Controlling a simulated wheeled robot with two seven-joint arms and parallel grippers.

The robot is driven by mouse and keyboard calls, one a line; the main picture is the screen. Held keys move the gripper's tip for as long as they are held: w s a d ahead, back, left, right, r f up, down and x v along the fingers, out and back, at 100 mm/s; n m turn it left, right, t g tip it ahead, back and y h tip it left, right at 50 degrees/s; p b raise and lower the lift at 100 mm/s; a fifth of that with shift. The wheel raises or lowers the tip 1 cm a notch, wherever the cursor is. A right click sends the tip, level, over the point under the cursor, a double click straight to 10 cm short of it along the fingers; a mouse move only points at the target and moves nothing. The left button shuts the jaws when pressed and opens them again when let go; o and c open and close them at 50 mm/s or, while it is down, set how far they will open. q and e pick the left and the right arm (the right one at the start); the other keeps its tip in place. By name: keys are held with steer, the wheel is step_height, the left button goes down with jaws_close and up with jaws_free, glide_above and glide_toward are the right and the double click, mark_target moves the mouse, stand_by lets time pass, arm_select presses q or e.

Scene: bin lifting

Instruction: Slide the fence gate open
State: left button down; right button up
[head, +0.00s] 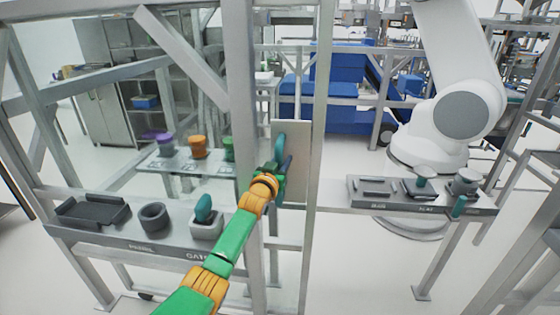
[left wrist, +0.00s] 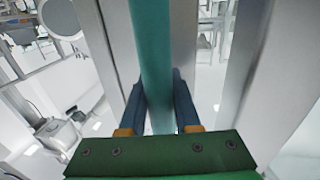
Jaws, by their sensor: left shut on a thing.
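The teal handle (head: 279,146) stands upright on a pale plate (head: 303,150) of the grey metal fence, beside a slim upright post (head: 319,90). My left gripper (head: 281,178) is at the lower part of the handle and shut on it. In the left wrist view the handle (left wrist: 150,40) runs between the two dark fingers of the left gripper (left wrist: 160,102). I cannot tell from these frames how far the gate is open. My right gripper is not in view.
A thick fence post (head: 240,80) stands left of the handle. A bench (head: 110,237) with several parts is at the left, and a shelf with coloured pots behind it. A tray (head: 400,205) and a white robot arm (head: 455,110) are at the right.

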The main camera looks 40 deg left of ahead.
arm_select(q)
steer(key=shift+f, duration=0.1)
steer(key=c, duration=0.6)
jaws_free()
steer(key=shift+d, duration=0.1)
steer(key=v, duration=0.7)
